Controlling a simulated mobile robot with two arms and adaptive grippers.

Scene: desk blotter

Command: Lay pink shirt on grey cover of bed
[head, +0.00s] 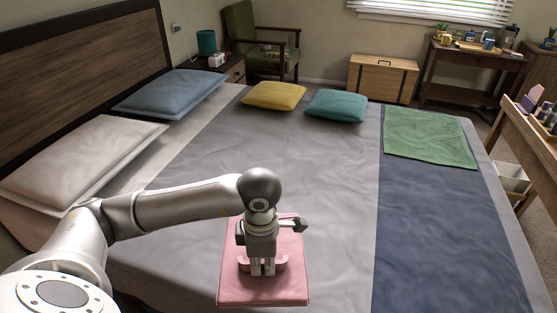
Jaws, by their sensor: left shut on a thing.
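The pink shirt (265,290) is a flat, folded rectangle near the bottom middle of the head view, over the near part of the bed's grey cover (335,190). My left gripper (262,271) points down at the middle of the shirt and is shut on it, with a raised pink fold between and beside its fingers. The gripper hides part of the shirt. I cannot tell whether the shirt's underside touches the cover. My right gripper is not in view.
Pillows (85,155) lie at the left by the headboard (80,60). A yellow cushion (274,95) and a teal cushion (337,105) lie at the far side. A green towel (430,136) lies on the dark blue strip (440,230). The grey middle is clear.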

